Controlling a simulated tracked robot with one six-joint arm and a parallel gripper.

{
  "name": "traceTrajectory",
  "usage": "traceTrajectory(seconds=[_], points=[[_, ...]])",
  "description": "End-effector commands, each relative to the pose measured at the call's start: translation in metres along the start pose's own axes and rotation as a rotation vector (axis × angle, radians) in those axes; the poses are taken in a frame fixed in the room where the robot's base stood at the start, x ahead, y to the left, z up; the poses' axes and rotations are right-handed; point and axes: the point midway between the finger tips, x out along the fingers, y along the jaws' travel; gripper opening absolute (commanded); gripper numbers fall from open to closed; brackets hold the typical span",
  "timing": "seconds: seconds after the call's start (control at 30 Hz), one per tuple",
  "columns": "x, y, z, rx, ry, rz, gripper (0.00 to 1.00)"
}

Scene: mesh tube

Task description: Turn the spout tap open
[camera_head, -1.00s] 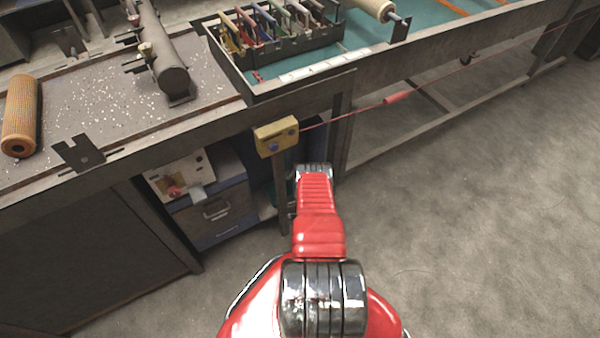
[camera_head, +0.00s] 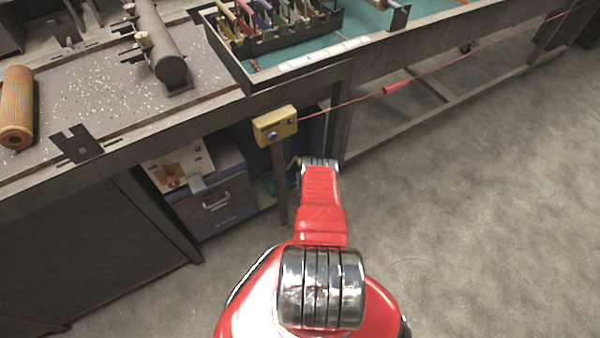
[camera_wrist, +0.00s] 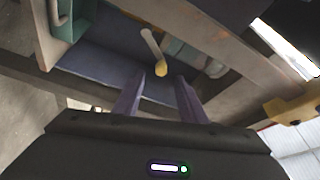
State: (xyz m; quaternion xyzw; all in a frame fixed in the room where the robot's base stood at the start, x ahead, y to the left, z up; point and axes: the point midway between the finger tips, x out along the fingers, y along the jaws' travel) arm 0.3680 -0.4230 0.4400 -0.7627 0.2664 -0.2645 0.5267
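My gripper (camera_wrist: 161,82) shows in the wrist view with two purple fingers apart and nothing between them. Just beyond the fingertips is a pale bar with a yellow rounded end (camera_wrist: 160,69), which looks like the spout tap's lever. It slants from upper left down toward the gap between the fingers. I cannot tell whether it touches a finger. A pale round part and a teal surface lie behind it, partly hidden by the right finger. In the head view my red arm reaches under the bench, and the tap and fingers are hidden there.
A yellow switch box (camera_head: 275,125) with a red cable hangs on the bench edge, close left of my arm; it also shows at right in the wrist view (camera_wrist: 297,107). Open floor (camera_head: 450,240) lies right.

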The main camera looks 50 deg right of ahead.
Motion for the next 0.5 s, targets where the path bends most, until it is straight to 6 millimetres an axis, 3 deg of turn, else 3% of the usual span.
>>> traceTrajectory(seconds=[0.2,0.5], points=[[-0.032,0.001,0.0,0.001,0.0,0.002,0.38],[-0.041,0.0,0.001,0.001,-0.001,0.0,0.38]])
